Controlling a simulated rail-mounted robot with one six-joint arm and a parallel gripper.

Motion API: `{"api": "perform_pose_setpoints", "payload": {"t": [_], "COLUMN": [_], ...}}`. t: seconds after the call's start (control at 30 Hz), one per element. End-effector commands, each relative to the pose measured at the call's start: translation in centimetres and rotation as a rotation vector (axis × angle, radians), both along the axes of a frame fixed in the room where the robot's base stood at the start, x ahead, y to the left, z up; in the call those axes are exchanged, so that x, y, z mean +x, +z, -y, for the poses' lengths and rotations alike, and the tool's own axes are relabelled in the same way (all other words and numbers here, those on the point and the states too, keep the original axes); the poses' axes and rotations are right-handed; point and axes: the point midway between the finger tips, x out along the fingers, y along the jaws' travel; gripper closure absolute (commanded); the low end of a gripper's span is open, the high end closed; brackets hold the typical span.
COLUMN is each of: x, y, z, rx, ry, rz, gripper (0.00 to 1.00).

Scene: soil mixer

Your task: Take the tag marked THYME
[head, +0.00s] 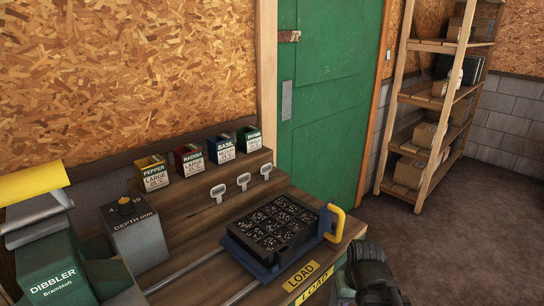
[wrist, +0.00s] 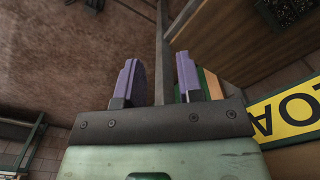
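The word THYME shows in the head view on a dark green box with a white label (head: 252,142), rightmost in a row at the back of the bench. The row also holds boxes marked PEPPER (head: 154,177), RADISH (head: 193,163) and BASIL (head: 226,150).
A black cell tray (head: 272,232) with a yellow handle (head: 334,222) sits on the bench near a LOAD sign (head: 301,276). A depth dial box (head: 136,230) and green dibbler (head: 58,277) stand left. A green door (head: 330,90) and shelves (head: 425,95) are behind.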

Motion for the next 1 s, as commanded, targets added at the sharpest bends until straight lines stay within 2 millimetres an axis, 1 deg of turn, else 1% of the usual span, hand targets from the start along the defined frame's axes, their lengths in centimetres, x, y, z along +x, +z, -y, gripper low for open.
{"api": "perform_pose_setpoints", "payload": {"t": [0.03, 0.17, 0.27, 0.3, 0.37, 0.4, 0.53, 0.6, 0.67, 0.7, 0.73, 0.77, 0.8, 0.87, 0.9, 0.97, 1.0], "x": [0.1, 0.4, 0.7, 0.9, 1.1, 1.2, 1.7, 2.3, 3.5, 4.8, 6.8, 9.8, 13.5, 18.6, 22.0, 26.6, 29.4], "y": [2.8, 7.0, 10.9, 12.7, 15.4, 17.1, 22.0, 24.3, 26.3, 27.6, 28.6, 29.2, 28.7, 28.1, 27.9, 27.8, 27.8], "z": [0.0, 0.0, 0.0, 0.0, 0.0, 0.0, 0.0, -0.2, -0.5, -0.9, -1.5, -2.7, -4.4, -7.4, -9.6, -13.2, -15.7], "rx": [0.0, 0.0, 0.0, 0.0, 0.0, 0.0, 0.0, 0.0, 0.001, 0.003, 0.004, 0.007, 0.01, 0.013, 0.014, 0.014, 0.013], "ry": [0.0, 0.0, 0.0, 0.0, 0.0, 0.0, -0.001, -0.007, -0.02, -0.039, -0.066, -0.109, -0.175, -0.275, -0.344, -0.448, -0.514], "rz": [0.002, 0.009, 0.017, 0.02, 0.026, 0.029, 0.039, 0.043, 0.046, 0.047, 0.046, 0.044, 0.038, 0.028, 0.021, 0.01, 0.004], "gripper": [0.66, 0.66, 0.66, 0.66, 0.66, 0.66, 0.66, 0.66, 0.66, 0.66, 0.66, 0.66, 0.66, 0.66, 0.66, 0.66, 0.66]}}
